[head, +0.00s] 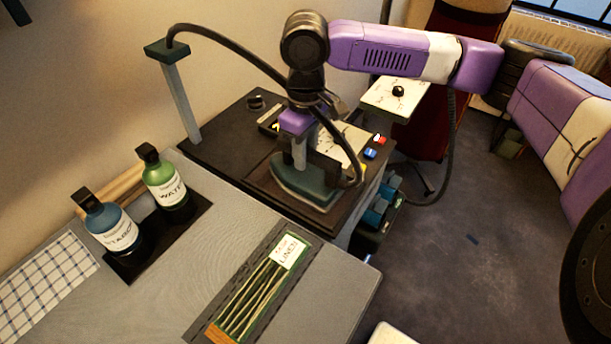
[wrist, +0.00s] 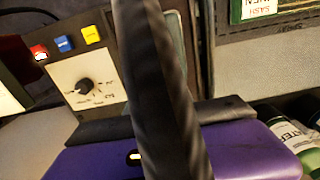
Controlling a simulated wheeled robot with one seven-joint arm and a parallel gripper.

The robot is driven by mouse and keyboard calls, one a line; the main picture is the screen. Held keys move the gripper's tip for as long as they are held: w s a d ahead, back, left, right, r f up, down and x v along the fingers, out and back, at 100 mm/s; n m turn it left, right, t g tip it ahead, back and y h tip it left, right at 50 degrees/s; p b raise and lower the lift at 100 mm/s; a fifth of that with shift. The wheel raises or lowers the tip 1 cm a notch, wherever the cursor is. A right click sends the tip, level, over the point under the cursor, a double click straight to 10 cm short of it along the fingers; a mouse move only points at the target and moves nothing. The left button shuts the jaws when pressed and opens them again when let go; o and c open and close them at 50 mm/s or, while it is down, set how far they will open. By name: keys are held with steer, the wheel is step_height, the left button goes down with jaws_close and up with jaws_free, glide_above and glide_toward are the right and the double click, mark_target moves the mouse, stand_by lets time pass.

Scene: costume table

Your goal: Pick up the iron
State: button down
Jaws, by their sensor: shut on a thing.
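The iron (head: 300,184) has a dark teal body and sits at the front of the dark side unit, with a black hose (head: 225,50) running to it from a post. My gripper (head: 299,155) points down from above and is shut on the iron's upper part. The exact grip is partly hidden by my gripper. I cannot tell whether the iron's base touches the surface under it. In the wrist view, the blurred dark hose crosses the middle and covers most of the iron; a teal edge of it (wrist: 178,45) shows behind.
The side unit has a dial panel (wrist: 88,85) and coloured buttons. A grey table (head: 170,285) in front holds a blue bottle (head: 110,228), a green bottle (head: 167,187) and a tray of thin sticks (head: 255,295). The post (head: 180,100) stands behind. Open floor lies to the right.

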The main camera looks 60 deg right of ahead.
steer(key=shift+r, duration=0.2)
stand_by(0.3)
step_height(320, 180, up, 20)
stand_by(0.6)
steer(key=shift+s+f, duration=0.1)
steer(key=shift+f, duration=0.05)
